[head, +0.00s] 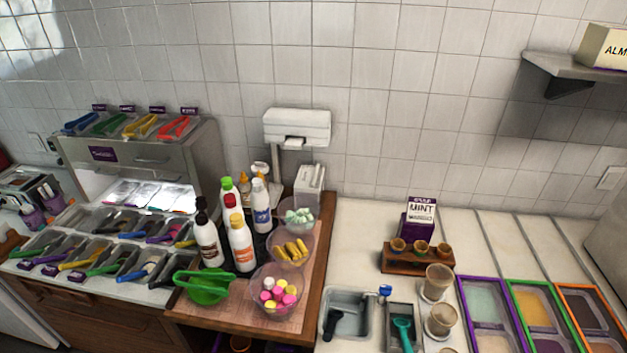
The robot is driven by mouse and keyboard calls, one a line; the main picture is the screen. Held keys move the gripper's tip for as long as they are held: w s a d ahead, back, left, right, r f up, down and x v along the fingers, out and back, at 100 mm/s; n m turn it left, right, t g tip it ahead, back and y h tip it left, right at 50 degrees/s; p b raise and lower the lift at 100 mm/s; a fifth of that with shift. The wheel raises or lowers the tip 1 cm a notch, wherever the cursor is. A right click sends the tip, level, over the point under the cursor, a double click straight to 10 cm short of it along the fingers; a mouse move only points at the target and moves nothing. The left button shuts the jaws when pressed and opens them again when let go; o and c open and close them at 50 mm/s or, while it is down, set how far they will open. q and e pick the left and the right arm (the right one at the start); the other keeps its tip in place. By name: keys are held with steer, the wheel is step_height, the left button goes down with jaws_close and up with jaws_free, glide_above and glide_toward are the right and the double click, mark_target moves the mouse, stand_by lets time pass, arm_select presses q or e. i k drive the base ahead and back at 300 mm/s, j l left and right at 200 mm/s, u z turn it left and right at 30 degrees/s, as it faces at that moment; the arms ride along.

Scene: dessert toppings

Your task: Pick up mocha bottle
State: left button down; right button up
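Several squeeze bottles stand upright in a group on the wooden counter section left of centre. The front left one is a white bottle with a black cap and a dark brown label (208,240). It looks like the mocha bottle, but its label is too small to read. Neither of my grippers is in view.
A green bowl (204,287) sits just in front of the bottles. Clear bowls of pink and yellow sweets (278,291) and yellow pieces (291,250) stand to their right. A topping station (135,165) is on the left. The white counter (355,225) has free room.

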mark_target(206, 234)
steer(key=l+u, duration=0.7)
steer(key=u, duration=0.2)
steer(key=l+u, duration=0.45)
steer(key=k+j, duration=0.05)
steer(key=j, duration=0.05)
